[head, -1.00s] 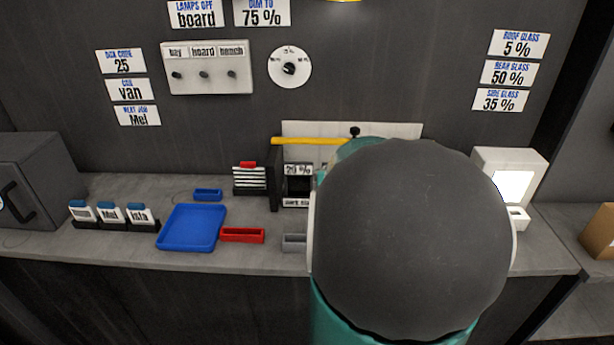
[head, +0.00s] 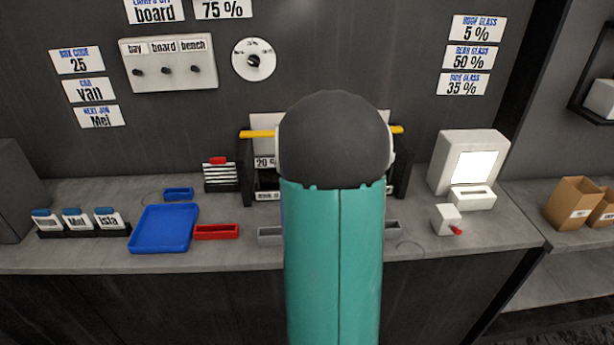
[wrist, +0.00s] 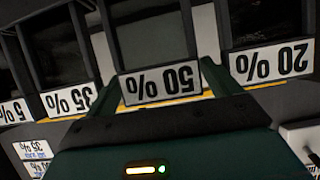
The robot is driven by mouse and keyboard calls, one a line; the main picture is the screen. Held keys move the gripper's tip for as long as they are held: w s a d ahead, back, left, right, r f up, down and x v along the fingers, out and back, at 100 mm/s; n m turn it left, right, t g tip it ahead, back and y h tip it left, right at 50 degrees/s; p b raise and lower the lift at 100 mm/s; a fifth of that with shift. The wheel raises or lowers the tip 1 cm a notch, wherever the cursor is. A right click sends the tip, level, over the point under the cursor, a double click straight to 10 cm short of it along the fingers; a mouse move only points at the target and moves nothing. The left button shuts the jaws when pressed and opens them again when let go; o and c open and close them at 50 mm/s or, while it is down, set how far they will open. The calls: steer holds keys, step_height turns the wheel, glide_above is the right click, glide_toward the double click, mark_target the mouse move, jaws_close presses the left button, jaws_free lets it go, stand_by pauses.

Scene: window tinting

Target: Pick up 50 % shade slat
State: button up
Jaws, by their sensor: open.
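In the wrist view the 50 % shade slat (wrist: 160,82) is in the middle, a dark panel with a white label that reads upside down. My gripper (wrist: 158,75) is open, with a green finger on each side of that label; I cannot tell whether they touch it. The 20 % slat (wrist: 272,62) is to the right, and the 35 % slat (wrist: 70,98) and 5 % slat (wrist: 14,111) are to the left. In the head view my arm hides the gripper and most of the rack; a 20 % label (head: 264,162) shows at its left.
A yellow bar (head: 257,134) runs across behind my arm. On the bench are a blue tray (head: 160,230), a red bin (head: 216,232), a black-and-white stack (head: 219,177), and a white lit box (head: 472,160). A small white block with a red knob (head: 447,220) stands at right.

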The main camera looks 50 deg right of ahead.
steer(key=c, duration=1)
